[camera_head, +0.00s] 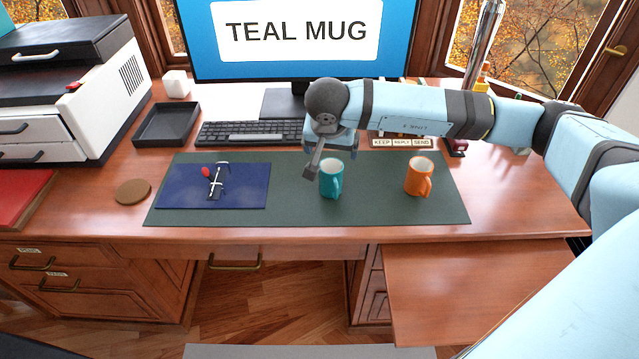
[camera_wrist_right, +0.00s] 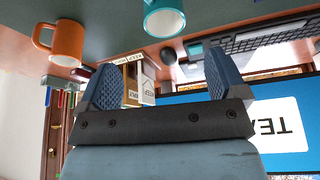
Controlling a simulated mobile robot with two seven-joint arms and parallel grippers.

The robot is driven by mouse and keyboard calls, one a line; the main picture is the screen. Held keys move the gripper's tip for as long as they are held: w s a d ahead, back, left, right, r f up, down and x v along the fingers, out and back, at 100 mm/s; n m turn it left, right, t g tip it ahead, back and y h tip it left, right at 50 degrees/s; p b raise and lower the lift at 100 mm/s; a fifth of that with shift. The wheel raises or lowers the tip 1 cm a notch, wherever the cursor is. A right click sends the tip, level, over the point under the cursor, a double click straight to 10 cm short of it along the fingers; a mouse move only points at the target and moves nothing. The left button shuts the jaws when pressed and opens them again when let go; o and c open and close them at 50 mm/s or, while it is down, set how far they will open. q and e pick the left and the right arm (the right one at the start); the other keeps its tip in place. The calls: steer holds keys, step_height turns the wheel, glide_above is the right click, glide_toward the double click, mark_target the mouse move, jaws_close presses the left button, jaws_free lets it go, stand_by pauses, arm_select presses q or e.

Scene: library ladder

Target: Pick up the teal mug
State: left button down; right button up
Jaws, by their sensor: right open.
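The teal mug (camera_head: 331,179) stands upright on the dark green desk mat (camera_head: 290,215), its handle toward the front right. My right gripper (camera_head: 328,153) is open and empty, just above and behind the mug in the head view, apart from it as far as I can see. In the right wrist view, which is upside down, the teal mug (camera_wrist_right: 163,19) is at the top, beyond the spread blue fingers (camera_wrist_right: 160,78) and not between them. The orange mug (camera_head: 419,176) stands to the right on the mat; it also shows in the wrist view (camera_wrist_right: 68,42). My left gripper is out of view.
The monitor (camera_head: 300,35) reads "TEAL MUG". A keyboard (camera_head: 250,133), black tray (camera_head: 166,124) and blue pad (camera_head: 235,190) lie to the left. A printer (camera_head: 65,90) stands at the far left. Small labelled boxes (camera_head: 400,142) are behind the mugs. The mat in front is clear.

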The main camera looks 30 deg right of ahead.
glide_toward(331, 171)
steer(key=shift+s+f, duration=0.55)
steer(key=shift+s, duration=0.2)
steer(key=shift+w+a+b+x, duration=0.1)
steer(key=shift+b+x, duration=0.1)
steer(key=shift+x, duration=1.4)
steer(key=shift+w+a+b+x, duration=0.1)
steer(key=shift+w+b+x, duration=0.05)
steer(key=shift+x, duration=1.4)
steer(key=c, duration=1.2)
steer(key=shift+o, duration=0.2)
steer(key=shift+r, duration=0.15)
step_height(331, 171, up, 20)
steer(key=p, duration=0.1)
